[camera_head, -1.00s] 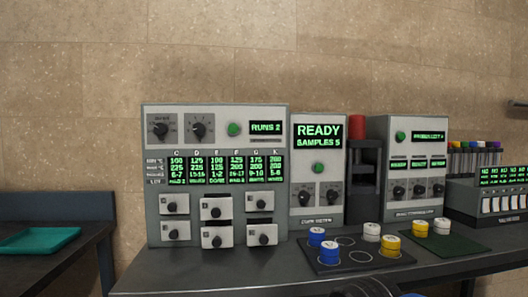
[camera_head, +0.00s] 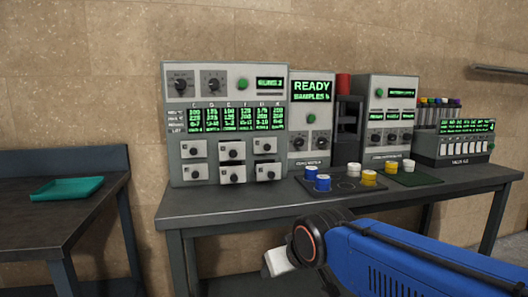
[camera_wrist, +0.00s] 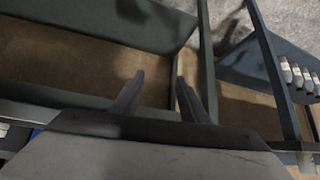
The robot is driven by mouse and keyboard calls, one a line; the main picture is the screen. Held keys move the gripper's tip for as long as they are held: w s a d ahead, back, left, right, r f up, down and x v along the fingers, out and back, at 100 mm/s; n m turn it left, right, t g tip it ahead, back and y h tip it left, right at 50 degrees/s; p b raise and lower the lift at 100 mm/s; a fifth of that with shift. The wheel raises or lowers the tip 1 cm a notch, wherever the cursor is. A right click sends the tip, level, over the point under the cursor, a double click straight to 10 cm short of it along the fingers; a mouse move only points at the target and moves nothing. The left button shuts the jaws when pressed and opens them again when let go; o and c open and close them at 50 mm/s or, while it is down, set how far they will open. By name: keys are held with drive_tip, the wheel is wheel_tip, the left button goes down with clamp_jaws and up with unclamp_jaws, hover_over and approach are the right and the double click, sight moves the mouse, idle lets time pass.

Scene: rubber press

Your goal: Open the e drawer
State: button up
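The grey cabinet (camera_head: 177,119) on the bench carries six small light-grey drawers with dark round knobs, in two rows of three. The top middle drawer (camera_head: 231,151), the bottom middle drawer (camera_head: 232,174) and the bottom right drawer (camera_head: 268,171) appear to stand slightly proud of the others. The drawer letters are too small to read, so I cannot tell which is e. In the wrist view my gripper (camera_wrist: 157,98) is open and empty, its two fingers apart, and no drawer lies between them. In the head view my blue arm is low, in front of the bench.
The dark bench (camera_head: 210,203) also bears a READY machine (camera_head: 311,116), another grey machine (camera_head: 391,103) and a black mat (camera_head: 340,187) with several round samples. A side table (camera_head: 55,215) at left holds a teal tray (camera_head: 66,188). Bench legs and frame bars fill the wrist view.

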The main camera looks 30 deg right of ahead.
drive_tip(key=w+d+r+m+t+h, duration=0.1)
drive_tip(key=w+d+r+t, duration=0.2)
drive_tip(key=w+r, duration=0.25)
drive_tip(key=w+d+r+t+h, duration=0.1)
drive_tip(key=w+d+r+t, duration=0.15)
drive_tip(key=w+r, duration=0.3)
drive_tip(key=m+t+h, duration=0.1)
drive_tip(key=t+h, duration=0.1)
drive_tip(key=t, duration=0.2)
approach(268, 147)
drive_tip(key=x, duration=0.8)
drive_tip(key=shift+a, duration=0.1)
drive_tip(key=shift+c, duration=0.6)
drive_tip(key=shift+s, duration=0.1)
clamp_jaws()
